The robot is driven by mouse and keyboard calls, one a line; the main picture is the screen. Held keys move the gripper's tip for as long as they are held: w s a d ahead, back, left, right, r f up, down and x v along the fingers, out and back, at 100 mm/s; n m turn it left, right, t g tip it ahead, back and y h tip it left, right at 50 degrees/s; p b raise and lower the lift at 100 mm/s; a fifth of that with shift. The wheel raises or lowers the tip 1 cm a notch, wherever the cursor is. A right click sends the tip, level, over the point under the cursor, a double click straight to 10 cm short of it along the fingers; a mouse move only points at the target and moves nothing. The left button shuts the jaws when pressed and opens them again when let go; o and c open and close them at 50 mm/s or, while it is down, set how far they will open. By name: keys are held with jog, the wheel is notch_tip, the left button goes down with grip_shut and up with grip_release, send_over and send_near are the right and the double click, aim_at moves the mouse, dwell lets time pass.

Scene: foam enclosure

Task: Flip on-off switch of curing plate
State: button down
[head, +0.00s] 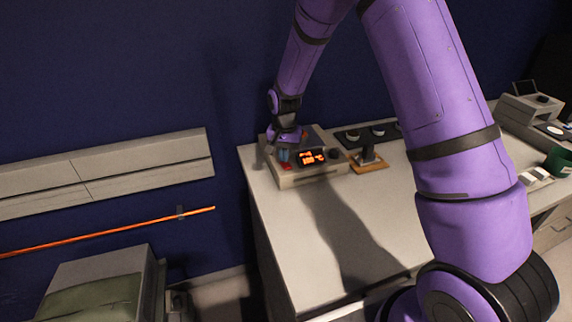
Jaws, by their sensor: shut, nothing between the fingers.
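The curing plate (318,176) looks like a low beige box with a lit orange display on its front panel and a dark knob (335,153) to the right of the display. It stands near the far left corner of the white bench. A small red part (286,167) shows at the left of the panel; I cannot tell if it is the on-off switch. My gripper (283,158) is shut and empty, pointing down at the left part of the plate, close to the red part. I cannot tell whether it touches. My gripper and wrist hide some of the plate's top.
A small dark stand on a wooden base (370,162) is just right of the plate, with a dark tray of round pieces (378,132) behind. A green cup (558,161) and a beige device (532,108) are at far right. The bench front (330,240) is clear.

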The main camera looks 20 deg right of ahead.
jog(key=shift+r, duration=3.15)
jog(key=s+d+r+n+t, duration=0.1)
jog(key=s+d+r, duration=0.1)
jog(key=s+r, duration=0.7)
jog(key=s+d+r+n+t, duration=0.2)
jog(key=s+r, duration=0.4)
jog(key=r, duration=0.6)
jog(key=s+d+r+n+t, duration=0.1)
jog(key=s+r, duration=0.1)
jog(key=s, duration=0.8)
jog(key=s+d+r+n+t, duration=0.1)
jog(key=s+d+r+n, duration=0.1)
jog(key=s, duration=0.9)
jog(key=shift+r, duration=0.45)
